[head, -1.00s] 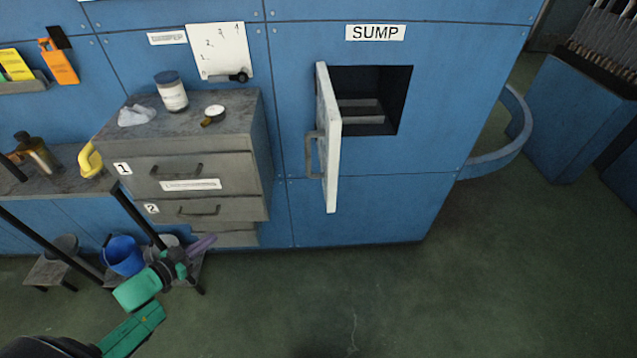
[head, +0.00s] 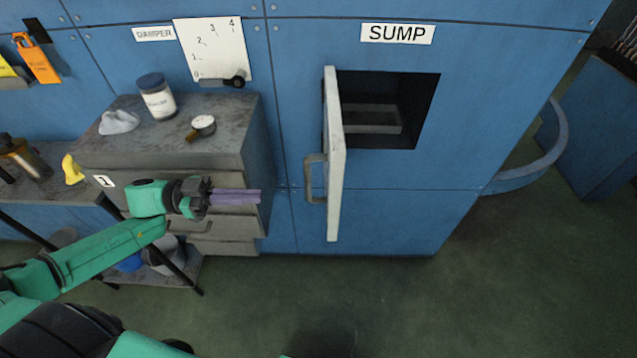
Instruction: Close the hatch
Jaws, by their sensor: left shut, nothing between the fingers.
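The white hatch door (head: 335,160) stands open under the SUMP label (head: 397,34), hinged at the left side of the dark square opening (head: 385,110) and swung out towards me. Its grey handle (head: 314,178) is on the door's left face. Inside the opening a grey ledge shows. My left gripper (head: 258,197), with purple fingers, is shut and empty. It is in front of the drawer cabinet, to the left of the door handle and apart from it. My right gripper is not in view.
A dial plate marked DAMPER (head: 212,50) hangs above. A curved blue rail (head: 535,165) is at the right. The floor in front is clear.

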